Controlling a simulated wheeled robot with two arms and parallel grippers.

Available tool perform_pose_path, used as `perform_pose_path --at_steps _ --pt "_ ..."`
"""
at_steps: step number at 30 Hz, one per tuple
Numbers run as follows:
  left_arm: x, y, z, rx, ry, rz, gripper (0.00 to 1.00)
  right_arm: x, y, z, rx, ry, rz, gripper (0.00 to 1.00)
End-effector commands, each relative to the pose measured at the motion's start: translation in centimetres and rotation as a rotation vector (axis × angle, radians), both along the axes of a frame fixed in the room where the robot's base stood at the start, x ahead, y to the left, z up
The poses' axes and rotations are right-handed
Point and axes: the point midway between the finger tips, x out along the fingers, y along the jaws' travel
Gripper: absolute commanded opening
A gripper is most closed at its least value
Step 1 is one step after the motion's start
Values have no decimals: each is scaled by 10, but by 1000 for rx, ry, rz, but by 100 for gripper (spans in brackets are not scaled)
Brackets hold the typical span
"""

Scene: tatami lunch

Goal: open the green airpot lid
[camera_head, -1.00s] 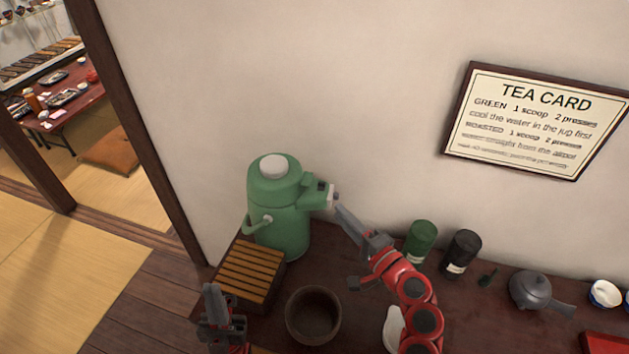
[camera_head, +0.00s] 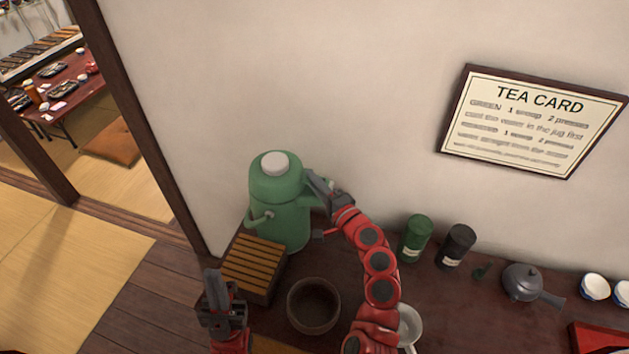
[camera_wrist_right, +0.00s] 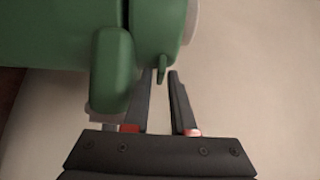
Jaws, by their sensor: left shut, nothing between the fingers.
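The green airpot (camera_head: 283,222) stands upright against the wall, with a pale round button (camera_head: 274,163) on its domed lid (camera_head: 275,185). The lid looks down on the body. My right gripper (camera_head: 314,182) is at the lid's right side, above the spout, partly hiding that side. In the right wrist view, its two fingers (camera_wrist_right: 163,80) are apart, with a small green tab (camera_wrist_right: 162,68) at the gap between their tips; contact is unclear. The green spout part (camera_wrist_right: 112,70) is beside the left finger. My left gripper (camera_head: 212,283) is shut and empty, left of the slatted box.
A slatted wooden box (camera_head: 254,262) and a dark round bowl (camera_head: 314,305) stand in front of the airpot. A green canister (camera_head: 415,238), a black canister (camera_head: 456,246) and a grey teapot (camera_head: 523,282) are to the right. The wall is close behind.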

Motion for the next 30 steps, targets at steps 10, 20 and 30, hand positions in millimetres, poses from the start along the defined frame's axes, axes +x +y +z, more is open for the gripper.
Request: perform_pose_path --at_steps 10,20,30 --pt "0 0 0 0 0 0 0 0 0 0 -1 -1 0 0" --pt "0 0 0 0 0 0 0 0 0 0 -1 -1 0 0" --pt "0 0 0 0 0 0 0 0 0 0 -1 -1 0 0"
